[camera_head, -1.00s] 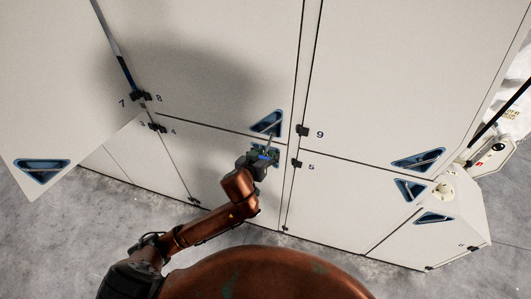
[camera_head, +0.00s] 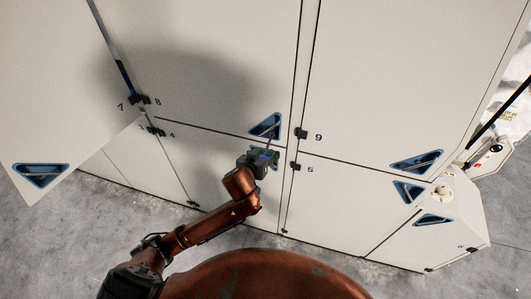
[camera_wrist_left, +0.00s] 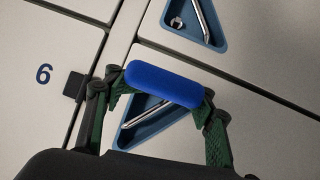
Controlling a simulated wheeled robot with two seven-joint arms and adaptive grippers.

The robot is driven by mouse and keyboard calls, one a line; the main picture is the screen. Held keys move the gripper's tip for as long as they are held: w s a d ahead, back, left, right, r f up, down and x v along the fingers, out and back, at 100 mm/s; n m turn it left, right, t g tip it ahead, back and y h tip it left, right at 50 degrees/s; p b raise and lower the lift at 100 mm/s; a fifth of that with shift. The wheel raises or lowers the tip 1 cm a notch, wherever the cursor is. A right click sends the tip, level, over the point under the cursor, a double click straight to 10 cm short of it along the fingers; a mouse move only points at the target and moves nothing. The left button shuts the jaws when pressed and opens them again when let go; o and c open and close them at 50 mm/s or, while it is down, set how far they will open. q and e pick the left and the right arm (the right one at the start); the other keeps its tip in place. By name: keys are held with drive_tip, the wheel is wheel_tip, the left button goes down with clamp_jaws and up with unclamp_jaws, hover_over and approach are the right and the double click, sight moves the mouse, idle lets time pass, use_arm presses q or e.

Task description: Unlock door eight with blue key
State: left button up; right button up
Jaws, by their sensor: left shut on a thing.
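Door eight (camera_head: 215,60) is the upper pale panel, with its number by the hinge at its left edge. A blue triangular recess (camera_head: 266,124) with a metal handle sits at its lower right corner. My left gripper (camera_head: 268,157) is just below this recess. In the left wrist view its green fingers are shut on the blue key (camera_wrist_left: 163,84), seen as a rounded blue grip. The key overlaps a triangular recess with a metal handle (camera_wrist_left: 150,117); its shaft is hidden, and I cannot tell if it touches a lock. My right gripper is not in view.
An open door (camera_head: 55,100) stands out at the left. Doors nine (camera_head: 400,80) and five (camera_head: 335,205) lie to the right. In the wrist view another recess (camera_wrist_left: 193,18) holds a handle and a small round metal part. Grey floor (camera_head: 60,235) is clear.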

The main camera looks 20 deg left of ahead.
use_arm(q)
drive_tip(key=shift+w+r, duration=0.1)
drive_tip(key=shift+w, duration=0.25)
idle(0.3)
drive_tip(key=shift+n+h+p, duration=0.3)
drive_tip(key=shift+n+h, duration=0.4)
drive_tip(key=shift+h, duration=0.1)
drive_tip(key=shift+n+h+p, duration=0.35)
drive_tip(key=shift+n+h, duration=0.35)
